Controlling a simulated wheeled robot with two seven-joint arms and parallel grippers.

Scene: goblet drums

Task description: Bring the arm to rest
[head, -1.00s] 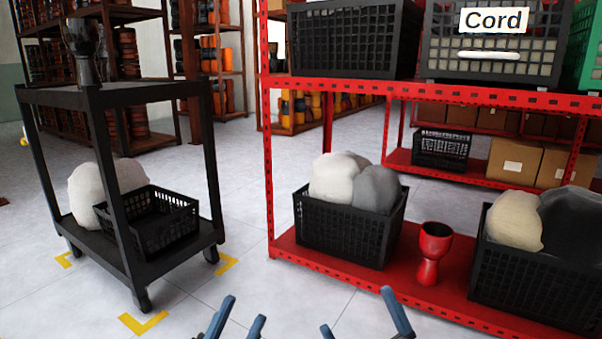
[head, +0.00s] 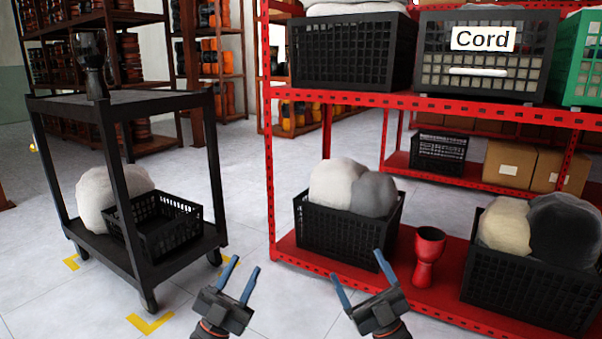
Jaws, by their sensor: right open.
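My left gripper (head: 239,280) is at the bottom centre of the head view, its two blue fingers apart and nothing between them. My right gripper (head: 358,277) is to its right, also open and empty, in front of the red rack's lower shelf. Both point forward and up in the picture, apart from each other. A red goblet drum (head: 428,255) stands upright on the lower red shelf (head: 335,262), to the right of my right gripper. A dark goblet drum (head: 93,68) stands on the top of the black cart (head: 150,100) at the left.
Black crates with pale and grey sacks (head: 335,185) stand on the lower shelf. A crate labelled Cord (head: 485,75) is on the upper shelf. An empty-looking black crate (head: 160,228) and a white sack (head: 95,198) are on the cart's lower deck. Floor between cart and rack is clear.

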